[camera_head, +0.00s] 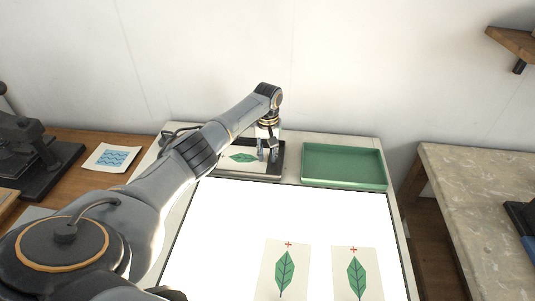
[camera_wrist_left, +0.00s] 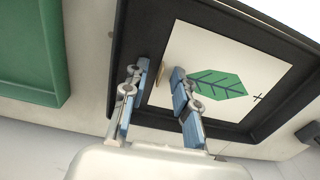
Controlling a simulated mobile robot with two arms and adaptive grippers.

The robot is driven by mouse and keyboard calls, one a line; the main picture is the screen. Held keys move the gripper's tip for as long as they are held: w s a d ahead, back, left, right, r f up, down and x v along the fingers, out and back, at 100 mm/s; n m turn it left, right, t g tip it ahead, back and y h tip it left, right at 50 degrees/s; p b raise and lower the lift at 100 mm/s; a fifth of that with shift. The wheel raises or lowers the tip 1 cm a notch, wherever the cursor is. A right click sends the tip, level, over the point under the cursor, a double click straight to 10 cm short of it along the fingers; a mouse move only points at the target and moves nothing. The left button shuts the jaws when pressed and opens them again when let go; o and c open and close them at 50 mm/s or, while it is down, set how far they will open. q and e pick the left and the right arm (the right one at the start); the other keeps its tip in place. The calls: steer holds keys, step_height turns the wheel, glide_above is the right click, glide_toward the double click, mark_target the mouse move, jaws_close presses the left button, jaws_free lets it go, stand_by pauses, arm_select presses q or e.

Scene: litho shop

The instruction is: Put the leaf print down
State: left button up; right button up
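A white leaf print (camera_head: 232,164) with a green leaf lies in a shallow black tray (camera_head: 262,176) at the back of the table. It also shows in the left wrist view (camera_wrist_left: 185,48), with a dark cross near one edge. My left gripper (camera_head: 267,158) is over the right end of that tray. In the left wrist view its fingers (camera_wrist_left: 159,73) stand apart at the print's edge, with a small tan piece (camera_wrist_left: 158,73) visible between them. Whether the fingers touch this piece is unclear. My right gripper is not in view.
A green tray (camera_head: 343,162) stands empty right of the black tray. Two more leaf prints (camera_head: 285,272) (camera_head: 354,276) with red crosses lie on the bright light table (camera_head: 230,225). A blue wave print (camera_head: 112,157) lies on the wooden bench at left. A stone-topped table (camera_head: 480,190) is at right.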

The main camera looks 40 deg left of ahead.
arm_select(q)
step_height(320, 180, up, 12)
steer(key=b, duration=0.1)
steer(key=shift+r, duration=0.2)
stand_by(0.7)
